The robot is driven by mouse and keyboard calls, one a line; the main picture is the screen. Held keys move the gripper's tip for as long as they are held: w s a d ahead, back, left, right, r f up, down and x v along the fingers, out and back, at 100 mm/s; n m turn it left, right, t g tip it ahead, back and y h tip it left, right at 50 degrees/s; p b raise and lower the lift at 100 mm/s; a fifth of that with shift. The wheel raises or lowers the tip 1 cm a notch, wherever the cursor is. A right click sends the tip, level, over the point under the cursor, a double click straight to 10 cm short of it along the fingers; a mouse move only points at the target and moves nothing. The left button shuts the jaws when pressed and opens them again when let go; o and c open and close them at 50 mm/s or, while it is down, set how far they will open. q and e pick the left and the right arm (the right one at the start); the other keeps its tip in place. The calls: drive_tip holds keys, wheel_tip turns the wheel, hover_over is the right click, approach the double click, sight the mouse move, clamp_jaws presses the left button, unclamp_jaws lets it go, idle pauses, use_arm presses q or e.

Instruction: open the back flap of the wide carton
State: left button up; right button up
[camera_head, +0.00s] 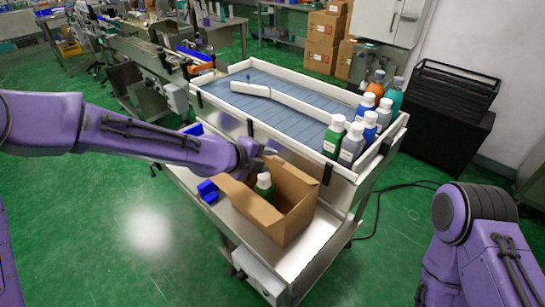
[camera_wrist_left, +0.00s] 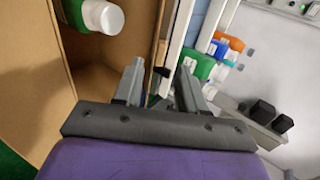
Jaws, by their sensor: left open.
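The wide carton (camera_head: 285,228) is a brown cardboard box with an open top on the steel shelf. A green bottle (camera_head: 264,188) with a white cap stands inside; it also shows at the upper left of the wrist view (camera_wrist_left: 103,17). My left gripper (camera_head: 266,151) is at the carton's far left top edge. In the wrist view its two fingers (camera_wrist_left: 160,86) are apart, with a strip of cardboard (camera_wrist_left: 162,30) at the carton's edge just beyond the gap. I cannot tell whether they touch it. The gripper partly hides the back flap. My right gripper is out of view.
The conveyor tray (camera_head: 280,105) stands behind the carton, its white rail close to my left gripper. Several capped bottles (camera_head: 352,143) stand at its right end. A blue block (camera_head: 208,190) lies left of the carton. A black rack (camera_head: 440,115) stands at the right.

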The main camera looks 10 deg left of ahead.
sight(278, 159)
use_arm(q)
drive_tip(key=x, duration=0.4)
drive_tip(key=shift+w, duration=0.1)
clamp_jaws()
drive_tip(key=shift+r+p, duration=0.1)
drive_tip(key=shift+p, duration=0.3)
drive_tip(key=r+g+y+p, duration=0.1)
drive_tip(key=p, duration=0.2)
drive_tip(key=w+d+g+y+p, duration=0.1)
drive_tip(key=p, duration=0.3)
drive_tip(key=w+d+r+g+p, duration=0.1)
drive_tip(key=p, duration=0.2)
drive_tip(key=shift+w+r+g+y+p, duration=0.2)
drive_tip(key=shift+r+g+y+p, duration=0.1)
drive_tip(key=shift+g+y+p, duration=0.1)
drive_tip(key=shift+w+d+g+y+p, duration=0.4)
drive_tip(key=shift+w+g+y+p, duration=0.3)
drive_tip(key=shift+g+p, duration=0.3)
